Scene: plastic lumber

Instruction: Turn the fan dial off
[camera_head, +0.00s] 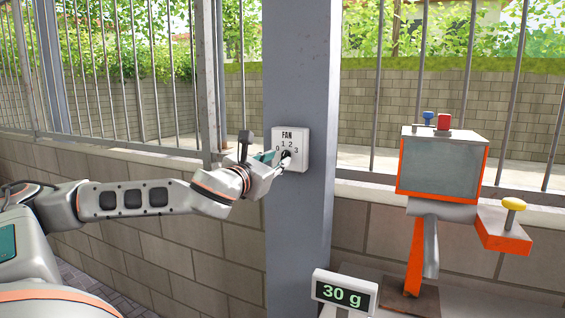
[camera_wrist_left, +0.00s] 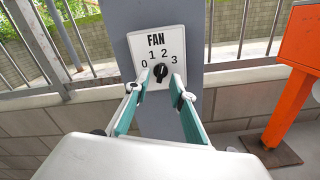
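The white fan panel (camera_head: 303,135) is fixed to a grey post and marked FAN with 0, 1, 2 and 3. Its black dial (camera_wrist_left: 160,71) sits below the numbers; I cannot tell for sure which number it points to. My left gripper (camera_head: 277,158) is right at the panel and partly hides the dial in the head view. In the left wrist view my left gripper (camera_wrist_left: 157,86) has its two green-padded fingers apart, one on each side of the dial, with visible gaps. My right gripper is not in view.
The grey post (camera_head: 298,230) carries the panel. A display reading 30 g (camera_head: 344,294) stands low in front. An orange and grey machine (camera_head: 442,165) with blue, red and yellow controls stands to the right. A block wall and metal fence run behind.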

